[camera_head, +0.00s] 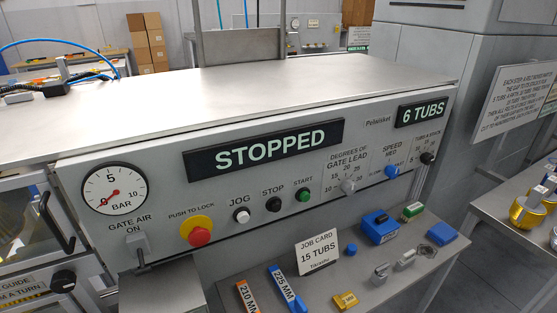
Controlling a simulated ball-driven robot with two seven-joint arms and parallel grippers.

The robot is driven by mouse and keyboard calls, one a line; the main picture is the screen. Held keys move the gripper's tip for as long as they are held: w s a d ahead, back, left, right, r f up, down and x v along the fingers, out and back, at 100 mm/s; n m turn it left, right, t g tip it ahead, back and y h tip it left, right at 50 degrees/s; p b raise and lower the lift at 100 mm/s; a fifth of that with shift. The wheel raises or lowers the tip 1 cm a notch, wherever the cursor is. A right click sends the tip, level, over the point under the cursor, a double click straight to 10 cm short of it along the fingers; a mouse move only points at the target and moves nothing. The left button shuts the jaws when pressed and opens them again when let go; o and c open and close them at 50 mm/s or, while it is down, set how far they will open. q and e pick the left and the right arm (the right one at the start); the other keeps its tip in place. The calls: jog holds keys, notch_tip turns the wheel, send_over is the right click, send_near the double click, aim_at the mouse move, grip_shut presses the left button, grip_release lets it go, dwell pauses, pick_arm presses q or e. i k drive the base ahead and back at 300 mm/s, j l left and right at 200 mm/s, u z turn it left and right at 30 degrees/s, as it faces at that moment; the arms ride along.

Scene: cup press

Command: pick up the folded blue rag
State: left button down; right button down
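A small flat blue piece that looks like the folded rag (441,234) lies near the right end of the grey shelf (330,285) below the machine's control panel. It is small in the view, so its folds cannot be made out. A dark grey crumpled-looking item (426,251) lies just in front of it to the left. Neither of my grippers shows in the head view.
A blue box (381,229), a green box (412,211), a yellow block (345,300), metal pieces (381,273) and a job card (317,252) share the shelf. The control panel (260,190) rises behind it. Another table (500,215) stands at right.

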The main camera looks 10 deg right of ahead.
aim_at(443, 234)
jog(key=z, duration=1.65)
